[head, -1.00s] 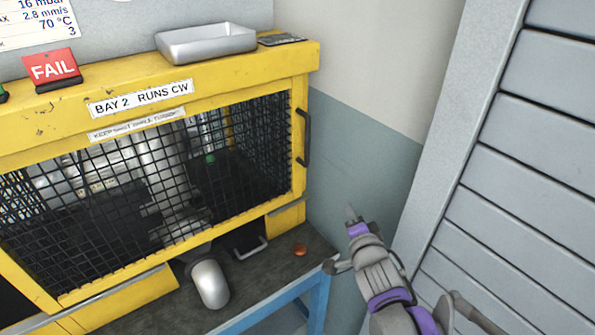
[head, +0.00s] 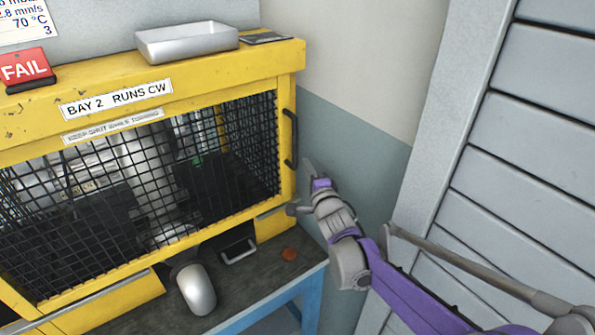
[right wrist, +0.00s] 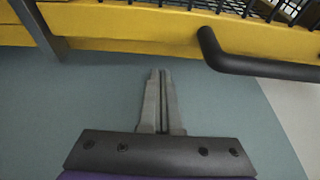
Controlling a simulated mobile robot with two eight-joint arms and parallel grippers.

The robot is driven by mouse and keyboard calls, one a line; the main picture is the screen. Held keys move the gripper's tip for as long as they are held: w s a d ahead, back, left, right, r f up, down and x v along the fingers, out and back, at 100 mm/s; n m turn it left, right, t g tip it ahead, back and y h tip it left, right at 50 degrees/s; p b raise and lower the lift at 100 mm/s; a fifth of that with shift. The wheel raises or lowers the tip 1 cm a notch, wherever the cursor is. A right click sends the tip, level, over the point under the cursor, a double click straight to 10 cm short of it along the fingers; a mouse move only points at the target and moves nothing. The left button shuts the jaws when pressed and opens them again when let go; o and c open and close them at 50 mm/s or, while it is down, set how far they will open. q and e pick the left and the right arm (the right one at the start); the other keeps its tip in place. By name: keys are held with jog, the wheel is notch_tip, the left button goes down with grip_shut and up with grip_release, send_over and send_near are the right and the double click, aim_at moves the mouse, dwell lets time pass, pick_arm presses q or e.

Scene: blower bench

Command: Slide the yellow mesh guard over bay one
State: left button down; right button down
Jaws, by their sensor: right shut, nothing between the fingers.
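The yellow-framed mesh guard (head: 140,190) with black mesh covers the bay labelled "BAY 2 RUNS CW" (head: 116,98). A black bar handle (head: 290,138) is on its right frame post. My right gripper (head: 307,168) is just right of that post, below and beside the handle, apart from it as far as I can tell. In the right wrist view its fingers (right wrist: 158,75) are shut and empty, pointing at the yellow frame, with the handle (right wrist: 255,58) up and to the right. Bay one is not in view. My left gripper is not in view.
A metal tray (head: 187,43) sits on the yellow top, with a red FAIL sign (head: 25,70) to its left. Below are a grey rounded part (head: 197,289) and an orange-brown disc (head: 289,254) on the bench. A slatted grey panel (head: 530,140) stands at the right.

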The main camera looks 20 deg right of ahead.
jog(key=a, duration=0.1)
jog(key=s+a, duration=0.1)
jog(key=a, duration=0.1)
jog(key=shift+s, duration=0.25)
jog(key=shift+a, duration=0.15)
dwell(0.4)
